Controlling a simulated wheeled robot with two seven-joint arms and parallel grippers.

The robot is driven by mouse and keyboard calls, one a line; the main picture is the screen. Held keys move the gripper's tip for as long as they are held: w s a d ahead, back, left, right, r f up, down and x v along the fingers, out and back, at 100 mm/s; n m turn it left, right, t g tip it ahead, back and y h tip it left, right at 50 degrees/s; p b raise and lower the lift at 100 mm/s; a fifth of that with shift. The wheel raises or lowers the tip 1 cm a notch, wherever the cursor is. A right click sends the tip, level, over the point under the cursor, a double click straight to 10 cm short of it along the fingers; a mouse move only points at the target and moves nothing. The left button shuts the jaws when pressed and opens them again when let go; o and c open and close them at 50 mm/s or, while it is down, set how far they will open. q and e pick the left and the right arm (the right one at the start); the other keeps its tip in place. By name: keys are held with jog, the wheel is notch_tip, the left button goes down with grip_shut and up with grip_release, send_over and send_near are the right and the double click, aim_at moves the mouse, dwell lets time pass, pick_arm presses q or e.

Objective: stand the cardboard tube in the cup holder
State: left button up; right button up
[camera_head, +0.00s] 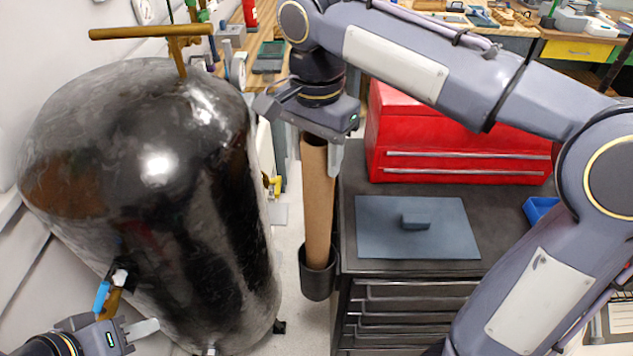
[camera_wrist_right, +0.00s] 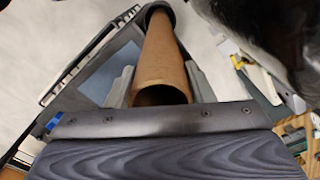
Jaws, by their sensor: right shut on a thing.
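The brown cardboard tube (camera_head: 317,205) stands nearly upright, with its lower end inside the black cup holder (camera_head: 317,280) on the left side of the dark tool cabinet. My right gripper (camera_head: 321,140) is shut on the upper end of the tube. In the right wrist view the tube (camera_wrist_right: 165,58) runs away between the two fingers, and its far end meets the dark cup holder rim (camera_wrist_right: 157,8). Whether it rests on the holder's bottom is hidden. My left gripper (camera_head: 132,322) is at the lower left, far from the tube, with its fingers partly visible.
A large black tank (camera_head: 150,190) stands left of the tube. The dark cabinet (camera_head: 400,275) carries a red toolbox (camera_head: 450,140), a grey-blue plate with a small block (camera_head: 415,220) and a blue bin (camera_head: 540,208). A cluttered workbench lies behind.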

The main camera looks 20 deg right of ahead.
aim_at(317, 179)
jog(key=shift+f, duration=2.95)
jog(key=o, duration=1.3)
jog(key=shift+o, duration=0.2)
